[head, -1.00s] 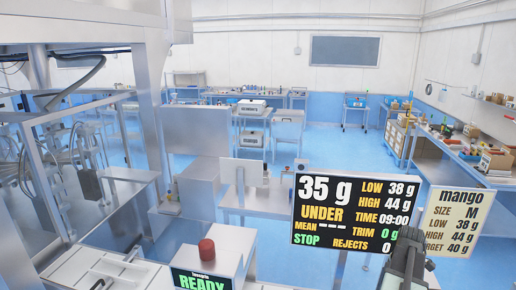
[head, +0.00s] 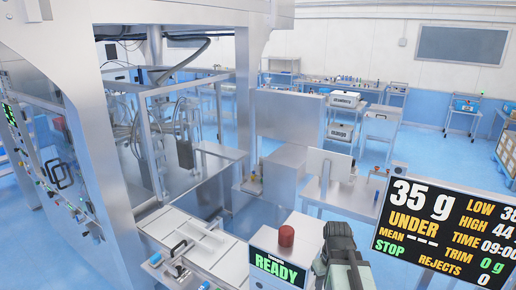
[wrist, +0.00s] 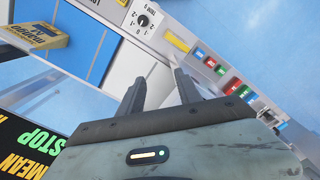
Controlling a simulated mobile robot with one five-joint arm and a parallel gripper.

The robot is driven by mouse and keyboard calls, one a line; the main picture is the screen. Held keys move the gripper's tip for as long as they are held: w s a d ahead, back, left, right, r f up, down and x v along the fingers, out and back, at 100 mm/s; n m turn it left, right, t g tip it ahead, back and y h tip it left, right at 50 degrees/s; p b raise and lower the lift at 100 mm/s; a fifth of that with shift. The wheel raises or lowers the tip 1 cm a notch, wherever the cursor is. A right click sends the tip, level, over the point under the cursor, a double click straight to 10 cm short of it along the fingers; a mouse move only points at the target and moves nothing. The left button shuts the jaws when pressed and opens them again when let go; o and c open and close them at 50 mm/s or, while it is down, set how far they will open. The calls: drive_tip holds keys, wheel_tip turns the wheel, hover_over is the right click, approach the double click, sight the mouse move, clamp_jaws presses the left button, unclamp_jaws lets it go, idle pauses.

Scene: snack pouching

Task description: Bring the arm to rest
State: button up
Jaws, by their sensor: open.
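My gripper (wrist: 160,84) is open and empty in the wrist view, its two dark fingers apart. In the head view my arm (head: 341,262) rises from the bottom edge, between the READY display and the weight display; I cannot make out the fingers there. In the wrist view the fingers point toward a panel with a trim knob (wrist: 143,20) and a row of coloured buttons (wrist: 221,70). I cannot tell how far apart they are, but no contact shows.
The weight display (head: 440,235) reads 35 g, UNDER. The READY display (head: 281,271) stands left of my arm, with a red button (head: 286,235) above it. A large steel-framed machine (head: 100,130) fills the left. A yellow mango-labelled item (wrist: 35,36) shows in the wrist view. Open blue floor lies behind.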

drive_tip(key=a+f+m+b, duration=0.2)
drive_tip(key=a, duration=0.9)
wheel_tip(320, 180, down, 17)
drive_tip(key=b, duration=1.6)
drive_tip(key=shift+s+d+b, duration=0.25)
drive_tip(key=shift+b, duration=0.15)
drive_tip(key=shift+r, duration=0.1)
drive_tip(key=shift+s, duration=0.1)
drive_tip(key=shift+c, duration=0.5)
